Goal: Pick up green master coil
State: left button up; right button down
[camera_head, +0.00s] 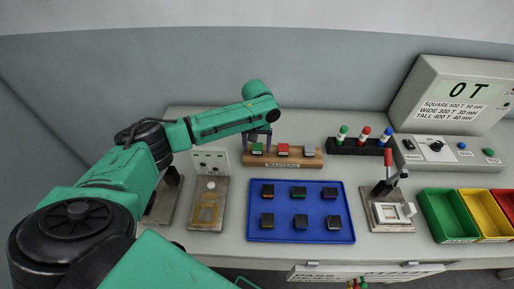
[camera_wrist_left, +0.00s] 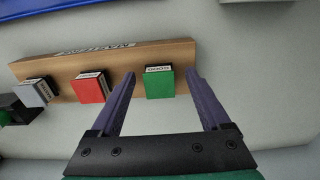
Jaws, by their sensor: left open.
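The green master coil (camera_head: 257,149) stands at the left end of the wooden MASTERS block (camera_head: 283,160), beside the red coil (camera_head: 283,149) and the grey coil (camera_head: 309,150). My left gripper (camera_head: 257,136) is above the green coil, coming down from the arm. In the left wrist view the green coil (camera_wrist_left: 160,84) lies between the two purple fingers of the open gripper (camera_wrist_left: 160,76), with a gap on each side. The red coil (camera_wrist_left: 90,88) is just outside one finger. My right gripper is not in view.
A blue tray (camera_head: 300,236) with several dark coils lies in front of the block. A rack (camera_head: 355,150) with coloured-top pieces stands to the right. A clamp fixture (camera_head: 388,212), coloured bins (camera_head: 446,217) and a meter (camera_head: 452,100) are farther right.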

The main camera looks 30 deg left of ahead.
pick_arm(q)
jog(key=shift+w, duration=0.15)
jog(key=c, duration=1.1)
grip_shut()
jog(key=shift+r, duration=0.1)
